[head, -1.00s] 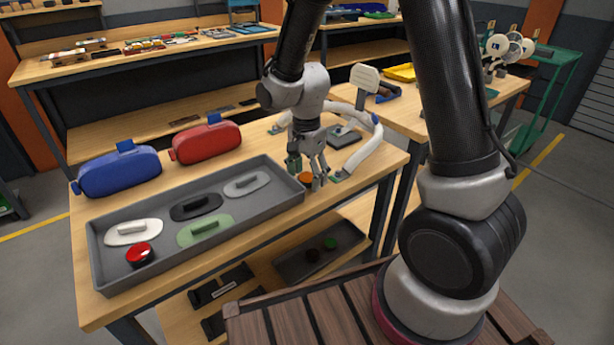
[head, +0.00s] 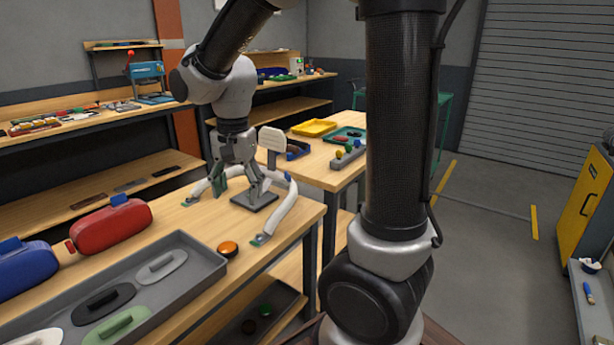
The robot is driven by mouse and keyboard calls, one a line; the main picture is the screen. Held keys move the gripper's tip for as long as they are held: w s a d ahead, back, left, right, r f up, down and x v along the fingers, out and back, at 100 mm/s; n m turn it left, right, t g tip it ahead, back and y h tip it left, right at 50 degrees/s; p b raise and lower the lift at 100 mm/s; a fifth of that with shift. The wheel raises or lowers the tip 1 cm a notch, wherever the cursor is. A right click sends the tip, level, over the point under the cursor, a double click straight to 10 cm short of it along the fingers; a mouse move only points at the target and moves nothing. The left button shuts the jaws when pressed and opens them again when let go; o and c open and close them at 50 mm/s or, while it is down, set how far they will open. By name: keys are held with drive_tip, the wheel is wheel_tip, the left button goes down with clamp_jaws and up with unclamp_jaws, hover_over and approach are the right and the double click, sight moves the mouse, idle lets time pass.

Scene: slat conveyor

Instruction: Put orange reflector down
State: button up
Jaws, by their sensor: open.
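The orange reflector (head: 228,249) is a small round disc with a dark rim. It lies on the wooden bench top (head: 185,220), just right of the grey tray's corner and near the bench's front edge. My gripper (head: 237,192) is open and empty, pointing down above the bench. It is behind the reflector and apart from it. Nothing hides the reflector.
The grey tray (head: 207,291) holds several oval handled pieces. Red (head: 112,224) and blue (head: 25,268) cases stand behind it. A white curved piece (head: 279,215) and a sign on a dark base (head: 255,200) are close to my gripper.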

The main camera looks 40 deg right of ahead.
drive_tip(key=s+d+r+n+t, duration=0.1)
drive_tip(key=s+d+r+n, duration=0.3)
drive_tip(key=s, duration=0.4)
drive_tip(key=s+d+r+n+t, duration=0.2)
drive_tip(key=s+d+r+n, duration=0.1)
drive_tip(key=s+d+n, duration=0.2)
drive_tip(key=s+d, duration=0.2)
drive_tip(key=s, duration=0.1)
drive_tip(key=shift+s+r+n, duration=0.3)
drive_tip(key=shift+r+n, duration=0.05)
drive_tip(key=shift+n, duration=0.05)
